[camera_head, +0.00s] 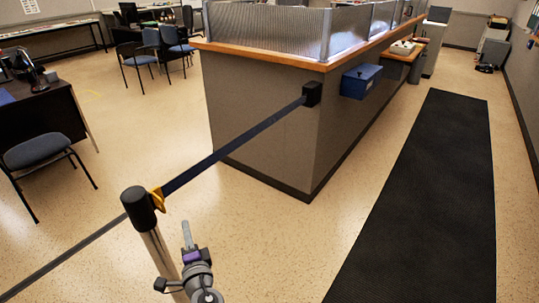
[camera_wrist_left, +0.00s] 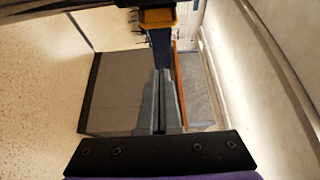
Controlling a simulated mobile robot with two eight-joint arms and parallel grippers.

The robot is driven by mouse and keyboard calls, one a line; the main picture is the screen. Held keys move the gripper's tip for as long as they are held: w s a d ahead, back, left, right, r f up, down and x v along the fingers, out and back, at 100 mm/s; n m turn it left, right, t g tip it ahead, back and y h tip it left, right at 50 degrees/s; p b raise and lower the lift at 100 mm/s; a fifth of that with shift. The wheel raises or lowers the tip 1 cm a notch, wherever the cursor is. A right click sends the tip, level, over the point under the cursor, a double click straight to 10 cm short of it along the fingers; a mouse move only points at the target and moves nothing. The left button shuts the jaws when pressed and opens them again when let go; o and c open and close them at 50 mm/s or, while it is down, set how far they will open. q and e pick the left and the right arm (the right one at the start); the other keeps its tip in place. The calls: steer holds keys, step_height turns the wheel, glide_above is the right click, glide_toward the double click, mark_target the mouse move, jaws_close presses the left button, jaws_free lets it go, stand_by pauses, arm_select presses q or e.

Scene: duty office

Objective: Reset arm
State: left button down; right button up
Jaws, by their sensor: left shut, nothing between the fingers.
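My left gripper (camera_head: 187,236) is low in the head view, just right of the belt post, pointing up in the picture. In the left wrist view its two grey fingers (camera_wrist_left: 160,100) are together with nothing between them. The belt post (camera_head: 138,207) has a black cap and a metal shaft, partly hidden behind my arm at the bottom. A yellow clip (camera_head: 157,198) sits at the cap, and a dark blue belt (camera_head: 235,146) runs from it to a black wall mount. The yellow clip also shows beyond the fingertips in the left wrist view (camera_wrist_left: 158,19). My right gripper is not in view.
A grey counter (camera_head: 262,130) with a wooden top stands ahead, a blue box (camera_head: 361,81) on its side. A black mat (camera_head: 425,200) lies along the right aisle. A chair (camera_head: 45,155) and desk stand at left. Open floor lies between.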

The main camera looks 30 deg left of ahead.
arm_select(q)
steer(key=s+d+r+n+g+h+p, duration=0.1)
steer(key=d+h+p, duration=0.3)
steer(key=d, duration=0.5)
steer(key=s+d+r+n+g+h+p, duration=0.1)
steer(key=d+n+g+h+p, duration=0.1)
steer(key=d+h, duration=0.4)
steer(key=s+d+r+n+g+h+p, duration=0.1)
steer(key=d+n+h+p, duration=0.2)
steer(key=d, duration=1)
steer(key=h+p, duration=0.2)
steer(key=shift+s+d+n+g+p, duration=0.15)
steer(key=shift+s+n+g+p, duration=0.15)
steer(key=shift+s+n, duration=0.1)
